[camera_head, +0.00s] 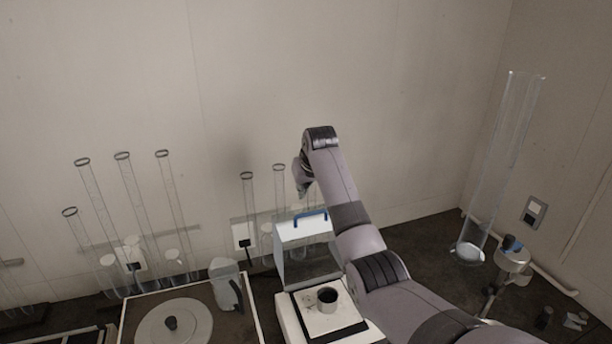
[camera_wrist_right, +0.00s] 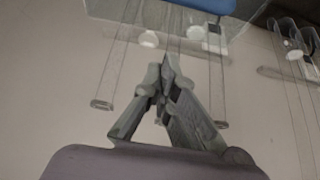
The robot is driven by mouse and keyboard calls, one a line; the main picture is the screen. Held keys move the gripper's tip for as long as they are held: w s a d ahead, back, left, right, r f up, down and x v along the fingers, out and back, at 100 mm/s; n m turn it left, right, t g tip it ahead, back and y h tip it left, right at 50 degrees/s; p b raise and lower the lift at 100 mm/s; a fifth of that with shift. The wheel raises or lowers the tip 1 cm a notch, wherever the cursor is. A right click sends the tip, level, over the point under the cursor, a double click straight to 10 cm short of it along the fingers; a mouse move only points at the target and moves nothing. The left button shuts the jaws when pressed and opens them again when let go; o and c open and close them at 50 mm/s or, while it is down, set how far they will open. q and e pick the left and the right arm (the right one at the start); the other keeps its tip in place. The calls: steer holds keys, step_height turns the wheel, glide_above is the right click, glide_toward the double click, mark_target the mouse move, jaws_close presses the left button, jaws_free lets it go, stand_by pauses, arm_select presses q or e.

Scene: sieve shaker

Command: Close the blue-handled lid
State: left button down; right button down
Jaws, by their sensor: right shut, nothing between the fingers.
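The lid (camera_head: 292,233) has a white panel with a blue handle (camera_head: 311,217) and see-through walls below it. It stands raised at the back of a white device (camera_head: 293,325), so the device's top is uncovered. A dark-mouthed cup (camera_head: 327,298) sits on that top. My right gripper (camera_head: 303,190) is above and behind the lid, close to the handle but seemingly apart from it. In the right wrist view its fingers (camera_wrist_right: 164,70) are together and empty, with the blue handle (camera_wrist_right: 213,8) at the top edge. My left gripper is not in view.
Tall glass tubes (camera_head: 140,210) stand along the back wall at left. A tray with a round lid (camera_head: 175,328) and a grey jug (camera_head: 226,284) are left of the device. A tall clear cylinder (camera_head: 500,165) and a metal instrument (camera_head: 512,258) stand at right.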

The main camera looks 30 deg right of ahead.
mark_target(307, 220)
steer(key=shift+f, duration=0.4)
steer(key=s+p, duration=0.2)
steer(key=s, duration=0.1)
steer(key=shift+a+f, duration=0.2)
steer(key=shift+a, duration=0.2)
steer(key=shift+s+f+p, duration=0.1)
steer(key=shift+s+p, duration=0.15)
steer(key=shift+p, duration=0.1)
steer(key=shift+a+f, duration=0.1)
steer(key=shift+f, duration=0.05)
